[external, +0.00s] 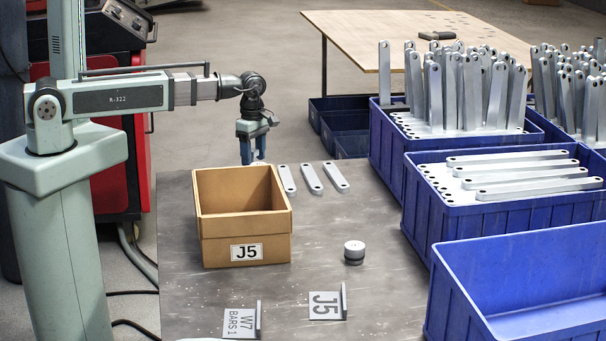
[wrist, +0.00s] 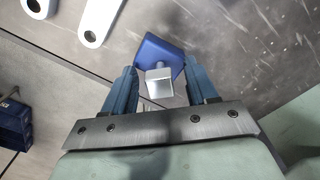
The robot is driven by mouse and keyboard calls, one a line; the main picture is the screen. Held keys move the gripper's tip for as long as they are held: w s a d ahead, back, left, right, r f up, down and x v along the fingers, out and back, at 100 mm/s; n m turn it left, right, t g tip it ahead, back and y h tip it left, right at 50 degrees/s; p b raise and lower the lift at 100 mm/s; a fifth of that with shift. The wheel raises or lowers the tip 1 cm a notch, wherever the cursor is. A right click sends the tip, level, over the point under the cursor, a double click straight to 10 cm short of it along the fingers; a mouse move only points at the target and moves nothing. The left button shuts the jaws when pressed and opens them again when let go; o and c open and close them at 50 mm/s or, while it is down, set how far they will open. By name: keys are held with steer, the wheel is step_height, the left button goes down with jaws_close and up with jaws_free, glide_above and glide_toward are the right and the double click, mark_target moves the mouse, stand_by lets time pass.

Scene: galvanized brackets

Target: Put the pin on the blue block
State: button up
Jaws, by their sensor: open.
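In the wrist view a blue block (wrist: 153,51) lies beyond my fingertips. A small silver piece with a squarish face (wrist: 159,88), which looks like the pin, shows in front of the block and overlaps it. I cannot tell for certain whether it rests on the block. My gripper (wrist: 160,72) is open, with one blue finger on each side of the silver piece and a gap beside it. In the external view my gripper (external: 254,158) points down at the table's far edge, behind the cardboard box. I cannot make out the block or the silver piece there.
The cardboard J5 box (external: 246,252) stands close in front of my gripper. Flat metal bars (external: 311,178) lie to its right. A round metal knob (external: 354,252) and label stands (external: 326,305) are nearer. Blue crates (external: 420,200) line the right side.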

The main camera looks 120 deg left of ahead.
mark_target(261, 128)
step_height(261, 128, up, 12)
steer(key=shift+r, duration=0.15)
stand_by(0.7)
stand_by(0.4)
